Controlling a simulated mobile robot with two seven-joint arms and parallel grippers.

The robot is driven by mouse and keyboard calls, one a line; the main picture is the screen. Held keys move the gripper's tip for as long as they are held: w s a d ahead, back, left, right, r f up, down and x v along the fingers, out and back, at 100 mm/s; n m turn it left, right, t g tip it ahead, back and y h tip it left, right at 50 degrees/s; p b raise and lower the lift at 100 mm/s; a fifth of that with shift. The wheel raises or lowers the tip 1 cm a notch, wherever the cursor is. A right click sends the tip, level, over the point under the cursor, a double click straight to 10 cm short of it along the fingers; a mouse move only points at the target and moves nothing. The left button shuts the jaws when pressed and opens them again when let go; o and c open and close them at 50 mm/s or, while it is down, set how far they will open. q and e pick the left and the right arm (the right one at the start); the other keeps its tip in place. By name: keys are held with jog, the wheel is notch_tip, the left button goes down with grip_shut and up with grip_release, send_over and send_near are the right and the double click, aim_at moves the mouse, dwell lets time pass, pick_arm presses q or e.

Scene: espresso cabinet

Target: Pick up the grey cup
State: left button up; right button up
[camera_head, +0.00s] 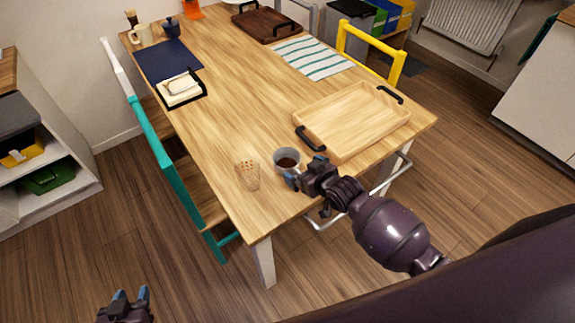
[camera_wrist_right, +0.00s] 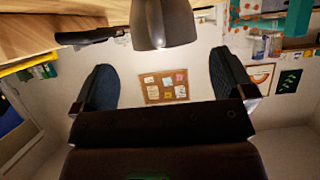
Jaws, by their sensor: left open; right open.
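The grey cup (camera_head: 279,166) stands upright near the front edge of the wooden table, with dark brown contents inside. My right gripper (camera_head: 298,176) is at the cup's near right side, fingers pointing at it, and covers part of it. In the right wrist view the grey cup (camera_wrist_right: 165,24) shows at the top, lined up with the gap between the open fingers of the right gripper (camera_wrist_right: 160,80). No finger visibly grips it. My left gripper (camera_head: 131,296) is open and empty at the bottom left, over the floor, far from the cup.
A patterned clear glass (camera_head: 247,175) stands just left of the cup. A wooden tray (camera_head: 350,120) with black handles lies close behind to the right. A napkin holder (camera_head: 180,90), a striped cloth (camera_head: 312,58) and a dark tray (camera_head: 264,25) are further back. The table's middle is clear.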

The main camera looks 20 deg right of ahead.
aim_at(293, 164)
jog(key=shift+x, duration=2.65)
jog(key=shift+a, duration=0.2)
jog(key=shift+s, duration=0.1)
jog(key=shift+r, duration=0.1)
jog(key=c, duration=0.7)
jog(key=shift+c, duration=0.2)
jog(key=shift+r, duration=0.15)
